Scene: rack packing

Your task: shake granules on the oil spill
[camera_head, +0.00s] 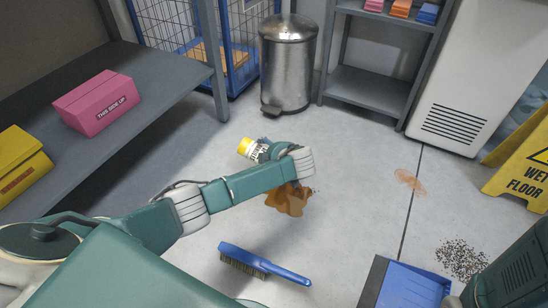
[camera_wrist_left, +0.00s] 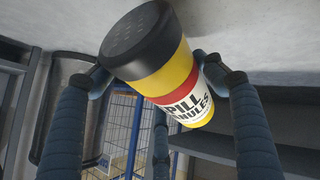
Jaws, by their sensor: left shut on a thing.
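The spill granules can (camera_head: 246,147) is yellow with a red band and a white label. My left gripper (camera_head: 268,150) is shut on it above the floor, and the can lies tilted. The left wrist view shows the can (camera_wrist_left: 165,65) between the fingers of the left gripper (camera_wrist_left: 158,78), its black perforated cap toward the upper left. A glossy brown spill (camera_head: 288,203) is on the floor below the left wrist, partly hidden by the arm. A few dark specks lie at its right edge. My right gripper is not in view.
A fainter brown stain (camera_head: 410,181) and a patch of dark specks (camera_head: 461,259) lie to the right. A blue brush (camera_head: 262,264) and blue dustpan (camera_head: 412,287) are in front. A steel bin (camera_head: 287,65), a grey shelf (camera_head: 150,50) and a yellow wet floor sign (camera_head: 522,172) stand around.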

